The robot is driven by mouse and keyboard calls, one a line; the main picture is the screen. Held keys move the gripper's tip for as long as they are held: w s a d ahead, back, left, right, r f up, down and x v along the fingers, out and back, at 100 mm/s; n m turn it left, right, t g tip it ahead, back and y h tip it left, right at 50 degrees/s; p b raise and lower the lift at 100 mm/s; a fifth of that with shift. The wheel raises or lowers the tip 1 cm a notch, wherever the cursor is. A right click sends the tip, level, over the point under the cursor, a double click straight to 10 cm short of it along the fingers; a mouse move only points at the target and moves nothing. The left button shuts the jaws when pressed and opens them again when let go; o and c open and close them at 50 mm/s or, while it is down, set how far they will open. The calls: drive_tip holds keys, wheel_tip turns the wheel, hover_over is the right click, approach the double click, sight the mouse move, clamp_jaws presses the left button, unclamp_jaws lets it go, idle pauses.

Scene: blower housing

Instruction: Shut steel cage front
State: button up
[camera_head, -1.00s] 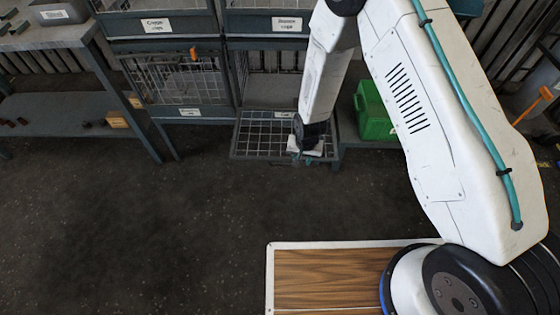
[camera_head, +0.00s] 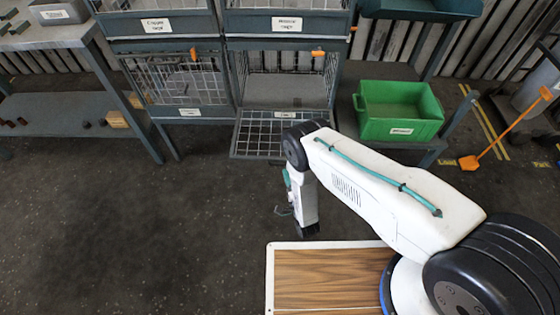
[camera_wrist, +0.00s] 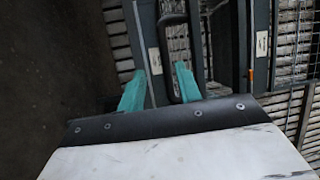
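The steel cage (camera_head: 285,88) is the lower right cage under the shelf bins in the head view. Its mesh front (camera_head: 265,135) is folded down, hanging outward at the bottom of the opening. My gripper (camera_wrist: 160,72) is open in the wrist view, its two teal fingers apart. A dark loop like a handle (camera_wrist: 168,30) shows beyond and between the fingertips; I cannot tell whether they touch it. In the head view my folded arm stands in front and to the right of the lowered front, overlapping its right edge, and the fingertips are not clear.
The neighbouring cage (camera_head: 180,85) on the left has its mesh front up. A green bin (camera_head: 400,112) stands on a low shelf to the right. A wood-topped platform (camera_head: 325,280) lies below my arm. The floor at left is clear.

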drive_tip(key=x, duration=0.8)
drive_tip(key=shift+r, duration=0.4)
drive_tip(key=shift+s, duration=0.1)
clamp_jaws()
